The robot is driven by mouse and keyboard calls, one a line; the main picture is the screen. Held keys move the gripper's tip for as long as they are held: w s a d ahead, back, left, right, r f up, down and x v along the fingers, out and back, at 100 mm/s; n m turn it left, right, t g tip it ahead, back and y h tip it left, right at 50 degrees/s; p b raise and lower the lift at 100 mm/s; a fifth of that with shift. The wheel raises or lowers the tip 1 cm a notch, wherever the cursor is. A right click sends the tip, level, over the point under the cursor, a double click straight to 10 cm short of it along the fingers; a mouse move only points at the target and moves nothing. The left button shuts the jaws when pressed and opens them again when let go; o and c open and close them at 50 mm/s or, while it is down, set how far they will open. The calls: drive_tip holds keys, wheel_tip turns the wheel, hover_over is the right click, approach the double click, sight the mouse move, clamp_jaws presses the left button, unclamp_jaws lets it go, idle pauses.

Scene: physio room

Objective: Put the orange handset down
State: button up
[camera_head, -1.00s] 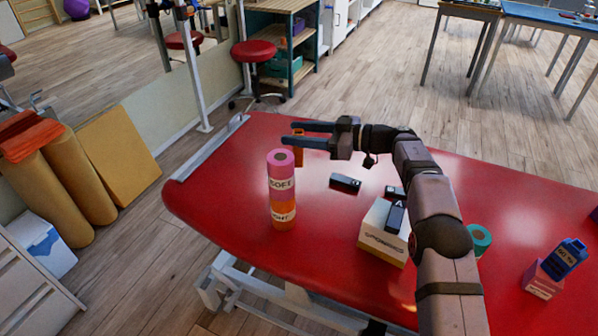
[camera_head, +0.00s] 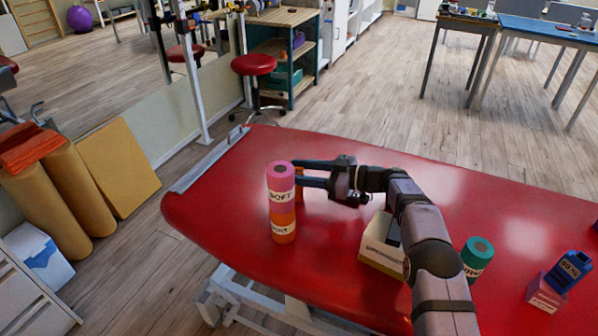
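The orange handset (camera_head: 299,194) is upright between the fingers of my gripper (camera_head: 301,173), in the head view. It is partly hidden behind the pink and orange rolls, and I cannot tell whether its lower end touches the red table top (camera_head: 225,190). My gripper reaches in from the right, low over the table, with its fingers on either side of the handset. A dark handset (camera_head: 394,230) on a cream box (camera_head: 378,255) is largely hidden by my arm.
A pink roll (camera_head: 281,178) stacked on an orange roll (camera_head: 283,224) stands just left and in front of the handset. A teal roll (camera_head: 478,253) and a blue bottle (camera_head: 570,270) on a pink block (camera_head: 545,292) stand at the right. The table's left end is clear.

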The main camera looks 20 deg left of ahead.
drive_tip(key=shift+f, duration=0.1)
drive_tip(key=o, duration=1.1)
drive_tip(key=shift+d+r, duration=0.2)
drive_tip(key=d, duration=0.3)
drive_tip(key=d+r, duration=0.1)
drive_tip(key=d, duration=0.3)
drive_tip(key=w+d, duration=0.1)
drive_tip(key=d, duration=0.3)
drive_tip(key=shift+d+r, duration=0.2)
drive_tip(key=shift+r, duration=0.15)
